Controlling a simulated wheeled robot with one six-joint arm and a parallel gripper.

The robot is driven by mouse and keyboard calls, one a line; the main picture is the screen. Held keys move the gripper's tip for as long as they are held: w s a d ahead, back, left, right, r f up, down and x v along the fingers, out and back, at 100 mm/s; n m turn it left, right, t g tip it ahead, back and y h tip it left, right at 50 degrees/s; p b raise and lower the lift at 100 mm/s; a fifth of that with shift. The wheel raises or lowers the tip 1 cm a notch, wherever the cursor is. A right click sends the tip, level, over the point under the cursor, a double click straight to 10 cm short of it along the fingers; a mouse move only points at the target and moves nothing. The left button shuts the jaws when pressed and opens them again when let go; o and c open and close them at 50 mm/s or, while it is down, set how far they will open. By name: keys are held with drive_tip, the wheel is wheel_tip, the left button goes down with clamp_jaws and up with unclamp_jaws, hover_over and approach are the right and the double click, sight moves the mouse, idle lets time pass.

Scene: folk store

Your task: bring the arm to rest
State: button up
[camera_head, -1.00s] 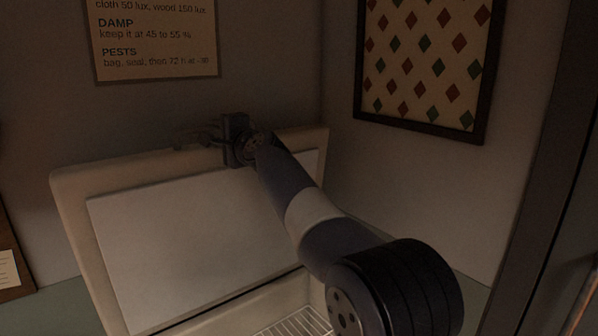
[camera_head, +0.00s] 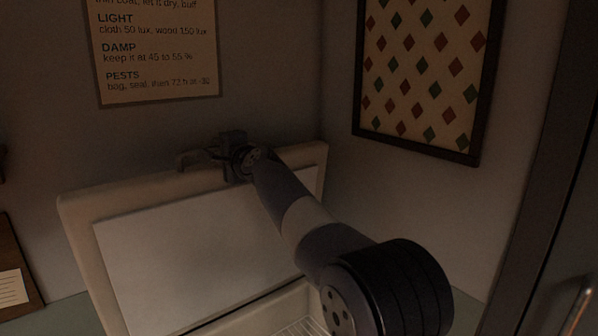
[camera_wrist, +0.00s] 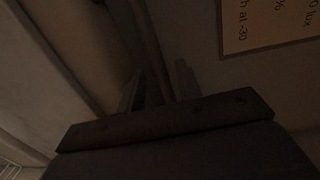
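My gripper (camera_head: 190,158) is at the top edge of a raised, pale lid (camera_head: 170,255) of a white chest in the head view. Its fingers point left, along that edge. In the wrist view, the two fingers of my gripper (camera_wrist: 160,88) stand apart with a gap between them. A long dark edge runs behind the gap, and I see nothing clearly held. Whether a finger touches the lid is too dark to tell. My arm reaches up from the lower right, across the lid's right side.
The open chest shows a wire rack (camera_head: 303,328) under the lid. A text poster (camera_head: 160,60) and a framed diamond pattern (camera_head: 425,75) hang on the walls close behind. A dark upright post or door (camera_head: 550,150) stands at the right. A brown board (camera_head: 15,265) is at the left.

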drive_tip(key=b+v, duration=0.2)
drive_tip(key=v, duration=0.4)
idle(0.4)
